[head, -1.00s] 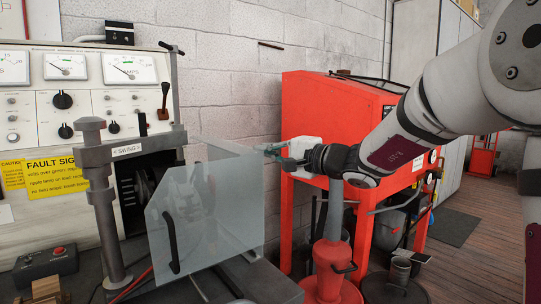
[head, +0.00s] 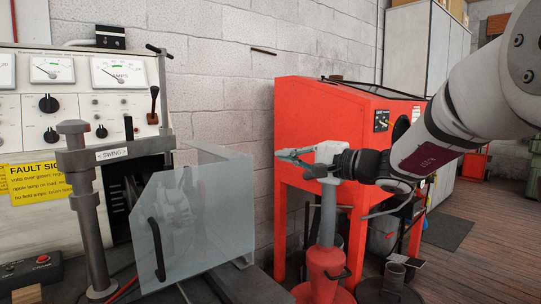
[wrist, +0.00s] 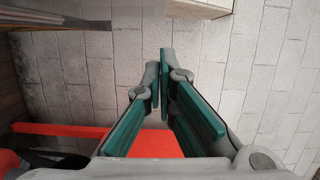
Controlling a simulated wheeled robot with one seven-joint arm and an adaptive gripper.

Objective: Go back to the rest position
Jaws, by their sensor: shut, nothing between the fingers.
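My gripper (head: 278,155) is in the middle of the head view, in the air in front of the red cabinet (head: 322,130), right of the clear guard. It points left and holds nothing. In the wrist view my gripper (wrist: 162,75) shows its green finger pads angled together, tips close to each other, with nothing between them. The white block wall fills most of the wrist view, with part of the red cabinet (wrist: 70,131) low in it.
The clear guard (head: 205,235) with a black handle stands on the test bench left of my gripper. A grey post (head: 88,215) rises by the meter panel (head: 75,105). A red funnel-like stand (head: 325,270) is below my arm. Wooden floor (head: 475,260) is open at the right.

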